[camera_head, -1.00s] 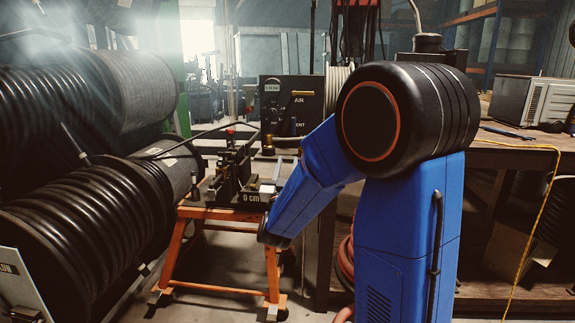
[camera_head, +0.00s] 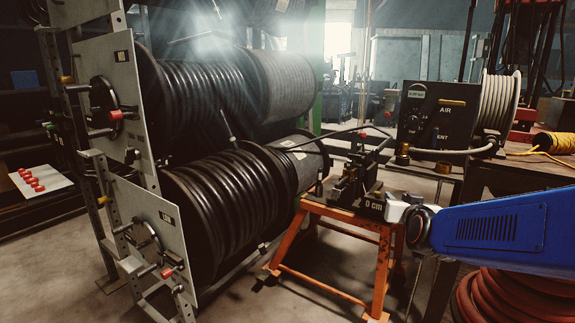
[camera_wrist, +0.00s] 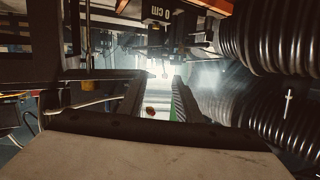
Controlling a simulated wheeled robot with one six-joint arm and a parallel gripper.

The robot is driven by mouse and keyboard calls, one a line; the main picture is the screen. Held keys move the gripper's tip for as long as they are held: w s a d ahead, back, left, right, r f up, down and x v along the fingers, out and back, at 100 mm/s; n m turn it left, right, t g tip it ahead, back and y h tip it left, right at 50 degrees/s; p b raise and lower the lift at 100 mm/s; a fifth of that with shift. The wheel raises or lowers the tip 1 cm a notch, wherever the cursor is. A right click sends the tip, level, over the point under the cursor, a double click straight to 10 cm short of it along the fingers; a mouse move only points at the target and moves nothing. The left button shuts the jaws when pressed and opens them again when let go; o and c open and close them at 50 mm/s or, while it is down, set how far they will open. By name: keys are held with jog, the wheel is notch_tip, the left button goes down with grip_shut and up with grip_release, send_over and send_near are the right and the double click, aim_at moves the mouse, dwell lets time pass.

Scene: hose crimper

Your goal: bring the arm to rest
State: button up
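My blue arm (camera_head: 495,232) reaches in from the right edge of the head view. Its dark round joint and a pale end part (camera_head: 397,211) show beside the black bench device marked "0 cm" (camera_head: 371,207); I cannot tell whether they touch. In the wrist view, which is upside down, two dark fingers of my gripper (camera_wrist: 158,92) stand apart with a bright gap between them. I see nothing held there. The fingers do not show clearly in the head view. The "0 cm" label also shows at the top of the wrist view (camera_wrist: 160,13).
An orange stand (camera_head: 330,213) carries the device. Large black hose reels (camera_head: 222,190) fill the left and middle. An air panel (camera_head: 437,115) and a pale hose coil (camera_head: 499,102) stand on the bench at right. Red hose (camera_head: 510,298) lies below. Floor shows at front left.

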jog(key=s+a+f+g, duration=0.1)
jog(key=s+f+g, duration=0.2)
jog(key=s, duration=0.8)
jog(key=s+f+n+g+y, duration=0.1)
jog(key=s+f+g, duration=0.3)
jog(key=s, duration=0.7)
jog(key=s+a+f+n+g+y, duration=0.1)
jog(key=s+f+g, duration=0.2)
jog(key=s, duration=0.8)
jog(key=shift+s+a+f+g, duration=0.3)
jog(key=shift+s+f, duration=0.05)
jog(key=shift+f, duration=0.05)
